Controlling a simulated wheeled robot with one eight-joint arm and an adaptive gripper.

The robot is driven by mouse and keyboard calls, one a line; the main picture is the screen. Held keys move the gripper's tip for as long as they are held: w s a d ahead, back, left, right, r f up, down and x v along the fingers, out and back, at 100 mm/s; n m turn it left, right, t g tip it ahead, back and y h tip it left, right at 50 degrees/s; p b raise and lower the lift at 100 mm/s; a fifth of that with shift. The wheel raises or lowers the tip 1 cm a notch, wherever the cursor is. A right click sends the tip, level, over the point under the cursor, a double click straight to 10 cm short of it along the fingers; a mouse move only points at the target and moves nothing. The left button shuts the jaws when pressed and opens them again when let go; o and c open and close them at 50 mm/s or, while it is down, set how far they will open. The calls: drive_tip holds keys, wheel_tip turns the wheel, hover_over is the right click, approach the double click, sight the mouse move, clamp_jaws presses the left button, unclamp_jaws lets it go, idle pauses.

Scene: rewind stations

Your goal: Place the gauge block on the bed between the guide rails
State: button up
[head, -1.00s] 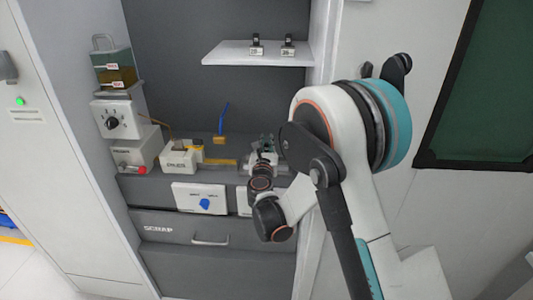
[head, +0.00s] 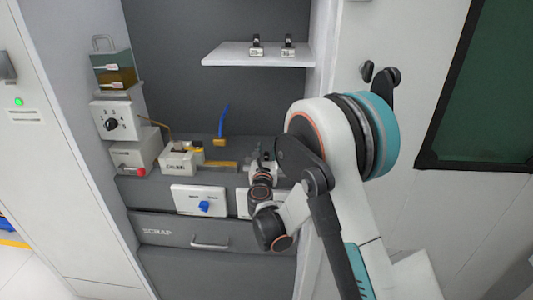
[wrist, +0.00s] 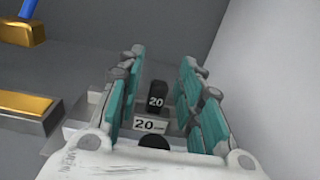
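The gauge block (wrist: 157,98) is a black upright piece marked 20, with a white label reading 20 at its foot. It stands between the fingers of my gripper (wrist: 163,62) in the wrist view. The teal fingers are spread on both sides, and a gap shows at the block's right. In the head view my gripper (head: 263,166) is low over the right end of the counter, partly hidden by my arm; the block cannot be made out there. A brass bar in a grey holder (wrist: 28,115) lies left of my gripper. I cannot clearly tell the bed and guide rails.
A blue-handled brass tool (head: 221,128) stands at the counter's back. A small white station (head: 180,160) is left of it. Two labelled black-topped blocks (head: 257,47) sit on the upper shelf (head: 225,53). A pale wall (wrist: 268,70) is close at right.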

drive_tip(key=s+p, duration=0.1)
drive_tip(key=s, duration=0.4)
drive_tip(key=s+p, duration=0.1)
drive_tip(key=s, duration=0.4)
drive_tip(key=shift+a+r, duration=0.1)
drive_tip(key=shift+a, duration=0.1)
drive_tip(key=shift+s+b, duration=0.4)
drive_tip(key=shift+b, duration=0.15)
drive_tip(key=shift+s+b, duration=0.45)
drive_tip(key=shift+s, duration=0.2)
